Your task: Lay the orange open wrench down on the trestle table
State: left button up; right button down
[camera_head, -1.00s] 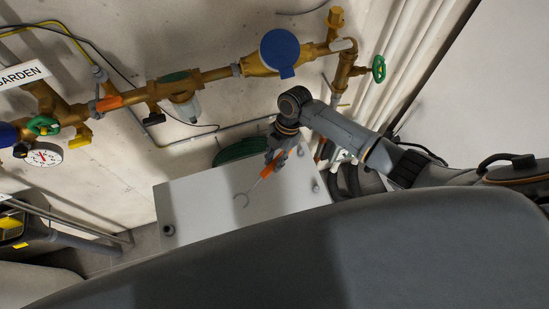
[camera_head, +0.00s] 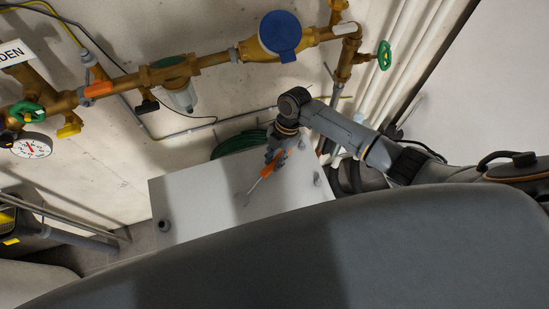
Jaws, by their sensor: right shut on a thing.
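My right gripper (camera_head: 275,156) is shut on the orange handle of the open wrench (camera_head: 267,171). The wrench slants down and to the left from the jaws, its grey open end over the pale top of the trestle table (camera_head: 190,199). I cannot tell whether the wrench's tip touches the table or is a little above it. The gripper is over the table's back part, and its jaws partly hide the handle. My left gripper is not in view.
Dark round knobs (camera_head: 164,226) stand on the table near its corners. A green coiled hose (camera_head: 238,144) lies behind the table. Brass pipes with a blue-capped meter (camera_head: 281,34) run along the wall. The table's left part is clear. My own grey body hides the front.

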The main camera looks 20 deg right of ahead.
jog(key=shift+f+b, duration=0.55)
jog(key=shift+f, duration=0.1)
dwell(0.4)
jog(key=c, duration=1.1)
grip_release()
jog(key=shift+r, duration=0.1)
jog(key=shift+r+p, duration=2.5)
jog(key=shift+r, duration=0.2)
jog(key=shift+r+p, duration=0.75)
jog(key=shift+r, duration=0.5)
